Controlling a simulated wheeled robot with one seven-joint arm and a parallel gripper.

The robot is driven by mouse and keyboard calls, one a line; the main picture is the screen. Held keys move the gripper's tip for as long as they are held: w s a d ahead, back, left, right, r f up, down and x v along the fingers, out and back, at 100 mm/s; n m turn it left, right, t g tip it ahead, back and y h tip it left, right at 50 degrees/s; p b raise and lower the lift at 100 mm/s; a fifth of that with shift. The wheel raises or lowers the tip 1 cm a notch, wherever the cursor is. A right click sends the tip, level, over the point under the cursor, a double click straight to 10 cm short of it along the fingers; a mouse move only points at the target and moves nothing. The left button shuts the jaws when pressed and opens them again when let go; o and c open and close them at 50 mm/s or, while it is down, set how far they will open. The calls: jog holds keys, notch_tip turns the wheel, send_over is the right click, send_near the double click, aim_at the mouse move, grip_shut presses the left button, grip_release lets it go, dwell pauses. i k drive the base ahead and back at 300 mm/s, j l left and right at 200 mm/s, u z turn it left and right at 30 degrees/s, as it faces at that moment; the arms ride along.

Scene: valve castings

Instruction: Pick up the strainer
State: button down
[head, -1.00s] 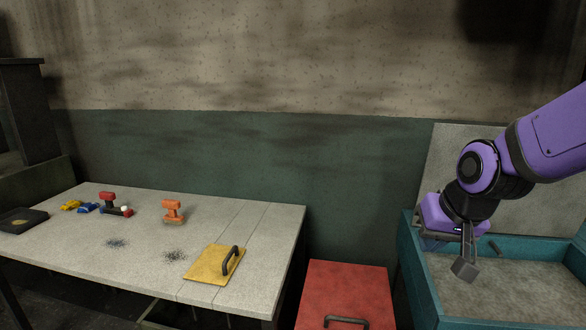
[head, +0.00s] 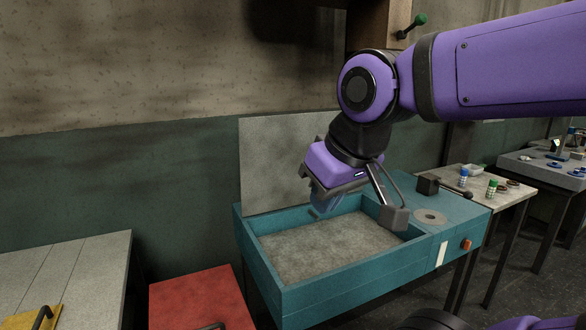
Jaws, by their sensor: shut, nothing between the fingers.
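I cannot make out a strainer for certain in the head view. My gripper (head: 324,207) hangs over the sand-filled teal box, with its fingers pointing down. It is shut with nothing seen in it. The fingers are small and partly covered by the purple wrist housing.
The teal box (head: 262,262) has a grey panel behind it and a disc (head: 431,217) on its right end. A red surface (head: 197,303) and a pale table (head: 100,262) are left. A small table (head: 480,182) with several bottles and parts stands right.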

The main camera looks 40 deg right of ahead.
aim_at(493, 183)
jog(key=z, duration=2.3)
jog(key=i+l+u, duration=0.1)
jog(key=i+l, duration=0.55)
jog(key=i, duration=0.35)
jog(key=i+l+u, duration=0.1)
jog(key=i+l, duration=0.6)
jog(key=i, duration=0.3)
jog(key=i+l+u, duration=0.1)
jog(key=i+l, duration=0.7)
jog(key=i, duration=0.15)
